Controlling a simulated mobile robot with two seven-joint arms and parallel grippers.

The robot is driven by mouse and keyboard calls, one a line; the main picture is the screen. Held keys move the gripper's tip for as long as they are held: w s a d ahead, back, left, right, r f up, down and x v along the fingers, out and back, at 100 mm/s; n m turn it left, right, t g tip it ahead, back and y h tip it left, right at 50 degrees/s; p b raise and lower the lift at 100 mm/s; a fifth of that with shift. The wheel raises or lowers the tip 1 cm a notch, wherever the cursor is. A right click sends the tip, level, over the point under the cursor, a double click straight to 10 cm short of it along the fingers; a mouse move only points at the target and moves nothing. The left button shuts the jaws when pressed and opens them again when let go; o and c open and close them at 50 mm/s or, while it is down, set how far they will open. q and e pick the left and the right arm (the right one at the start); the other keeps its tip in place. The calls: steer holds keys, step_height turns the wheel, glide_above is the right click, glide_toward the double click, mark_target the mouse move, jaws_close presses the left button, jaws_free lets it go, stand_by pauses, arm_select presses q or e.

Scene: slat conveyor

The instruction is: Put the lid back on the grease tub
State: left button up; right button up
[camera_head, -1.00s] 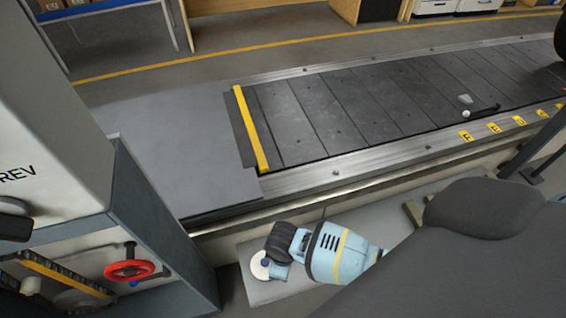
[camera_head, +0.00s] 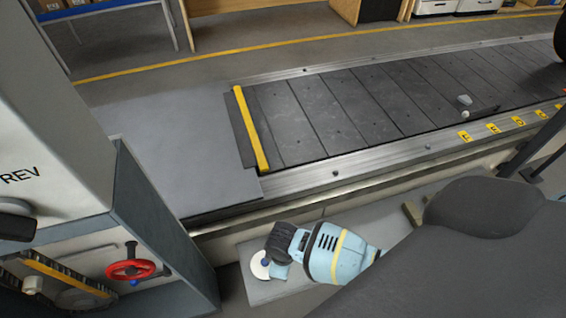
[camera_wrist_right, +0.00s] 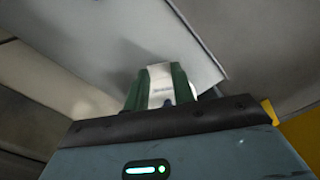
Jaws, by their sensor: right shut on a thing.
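In the head view my right arm reaches down from the lower right, with a pale blue, yellow-banded link and a black wrist joint. My right gripper (camera_head: 279,270) is low beside the conveyor, over a grey ledge. In the right wrist view the green fingers of the right gripper (camera_wrist_right: 158,88) are shut on a pale, shiny thing, seen almost edge-on. I cannot make out the grease tub for certain. My left gripper is not in view.
The slat conveyor (camera_head: 330,110) runs to the right behind the arm, with a yellow bar (camera_head: 251,128) across its near end. A grey cabinet with a red handwheel (camera_head: 130,270) stands at the left. The grey ledge (camera_head: 248,286) lies below the conveyor's side.

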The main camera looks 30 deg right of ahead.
stand_by(0.4)
steer(key=o, duration=1.1)
steer(key=shift+o, duration=0.3)
steer(key=o, duration=0.4)
steer(key=shift+r, duration=0.1)
